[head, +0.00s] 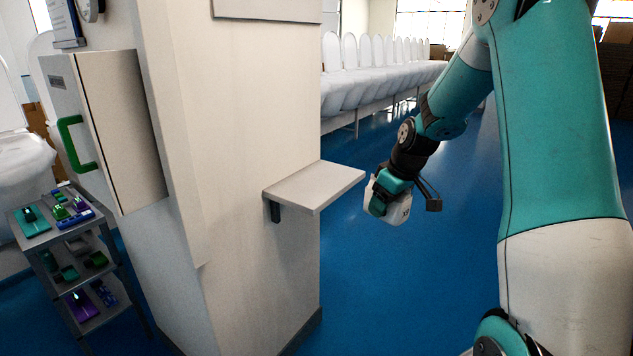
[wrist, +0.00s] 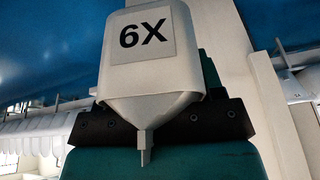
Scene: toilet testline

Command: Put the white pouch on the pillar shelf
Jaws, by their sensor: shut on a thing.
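The white pouch (head: 388,210) is in my gripper (head: 384,192), just right of the pillar shelf in the head view. In the wrist view the pouch (wrist: 150,62) shows a "6X" label and a narrow spout, and it covers much of the gripper (wrist: 148,125). The gripper is shut on it. The pillar shelf (head: 315,184) is a pale flat board on a dark bracket, fixed to the cream pillar (head: 245,130). Its top is bare. The pouch appears apart from the shelf, in the air; its exact height relative to the board is hard to tell.
A cabinet (head: 110,125) with a green handle hangs left of the pillar. A tiered cart (head: 75,260) with small coloured items stands below it. A row of white toilets (head: 370,80) lines the back. Open blue floor (head: 400,290) lies right of the pillar.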

